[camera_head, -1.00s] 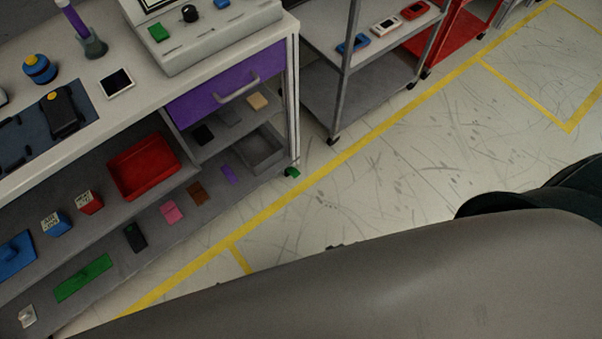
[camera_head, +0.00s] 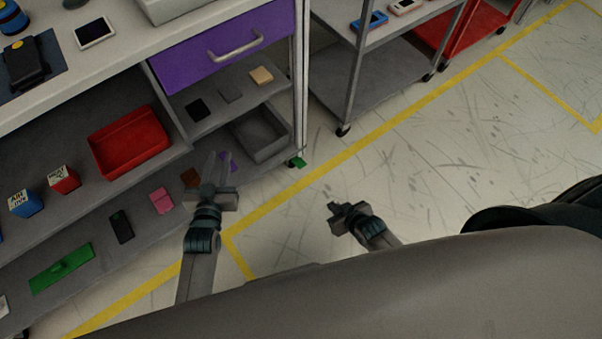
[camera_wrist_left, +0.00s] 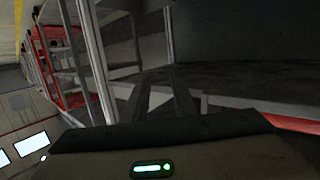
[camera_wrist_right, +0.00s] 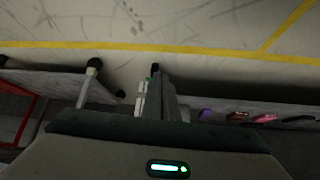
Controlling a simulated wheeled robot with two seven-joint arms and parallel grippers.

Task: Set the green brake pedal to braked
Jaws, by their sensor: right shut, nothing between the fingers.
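The green brake pedal (camera_head: 298,162) is a small green tab low at the foot of the workbench's near right leg, just above the floor. In the right wrist view a bit of the green pedal (camera_wrist_right: 150,78) shows beside my fingertips; the rest is hidden. My right gripper (camera_head: 335,209) is shut and empty, low over the floor to the right of and nearer than the pedal. Its fingers (camera_wrist_right: 156,72) point toward the bench foot. My left gripper (camera_head: 217,157) looks open and empty, in front of the bench's lower shelves, left of the pedal.
The workbench has a purple drawer (camera_head: 222,50), a red bin (camera_head: 130,143), a grey bin (camera_head: 262,137) and a long green part (camera_head: 61,268) on its shelves. A grey cart (camera_head: 375,75) on casters stands to the right. The floor (camera_head: 450,150) in front is clear.

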